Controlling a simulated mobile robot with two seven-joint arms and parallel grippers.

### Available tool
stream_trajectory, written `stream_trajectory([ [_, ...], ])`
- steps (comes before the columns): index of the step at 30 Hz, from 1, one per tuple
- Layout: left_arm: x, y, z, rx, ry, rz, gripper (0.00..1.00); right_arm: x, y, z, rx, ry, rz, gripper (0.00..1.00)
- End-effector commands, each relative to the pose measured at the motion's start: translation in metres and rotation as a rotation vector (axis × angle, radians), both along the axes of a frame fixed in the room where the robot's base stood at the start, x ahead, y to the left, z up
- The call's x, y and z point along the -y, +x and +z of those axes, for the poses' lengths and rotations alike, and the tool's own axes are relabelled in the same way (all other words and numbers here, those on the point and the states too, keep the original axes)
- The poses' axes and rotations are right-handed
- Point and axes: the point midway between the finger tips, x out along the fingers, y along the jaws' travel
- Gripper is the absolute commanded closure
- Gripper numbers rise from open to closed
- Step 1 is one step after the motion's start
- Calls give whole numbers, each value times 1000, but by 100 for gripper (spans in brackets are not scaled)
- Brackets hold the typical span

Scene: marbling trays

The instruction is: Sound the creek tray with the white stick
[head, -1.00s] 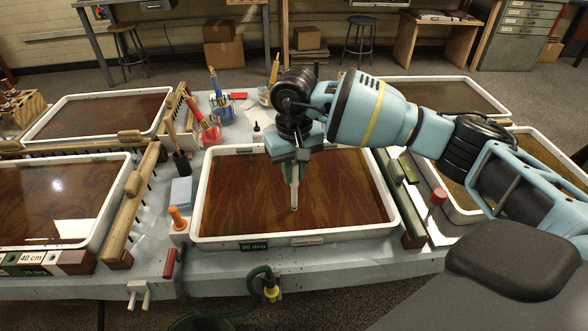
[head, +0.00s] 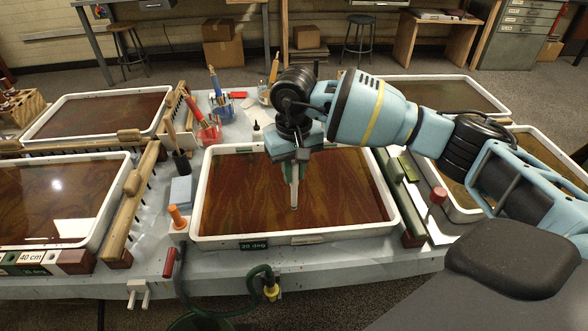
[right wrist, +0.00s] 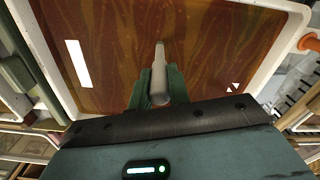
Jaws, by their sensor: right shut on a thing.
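The tray in front of me (head: 310,239) has a white rim and holds brown liquid with wavy streaks; a label on its front looks like "20 deg". I cannot tell from the label whether it is the creek tray. My right gripper (head: 291,172) is over the middle of this tray, pointing down. It is shut on the white stick (head: 295,196), which points down at the liquid. In the right wrist view the stick (right wrist: 160,72) stands out between the fingers over the streaked liquid. I cannot tell whether its tip touches the liquid. My left gripper is not in view.
More white-rimmed trays stand at the left (head: 96,240), back left (head: 60,98), back right (head: 430,78) and right.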

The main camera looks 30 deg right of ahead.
Motion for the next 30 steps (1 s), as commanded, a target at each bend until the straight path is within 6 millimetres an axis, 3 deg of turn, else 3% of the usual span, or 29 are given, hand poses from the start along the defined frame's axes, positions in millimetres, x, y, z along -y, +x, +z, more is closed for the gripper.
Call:
stream_trajectory([
  [7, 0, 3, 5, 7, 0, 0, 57, 0, 0, 9, 2, 0, 0, 100],
  [30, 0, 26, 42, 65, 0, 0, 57, 0, 0, 76, 4, -1, 0, 100],
])
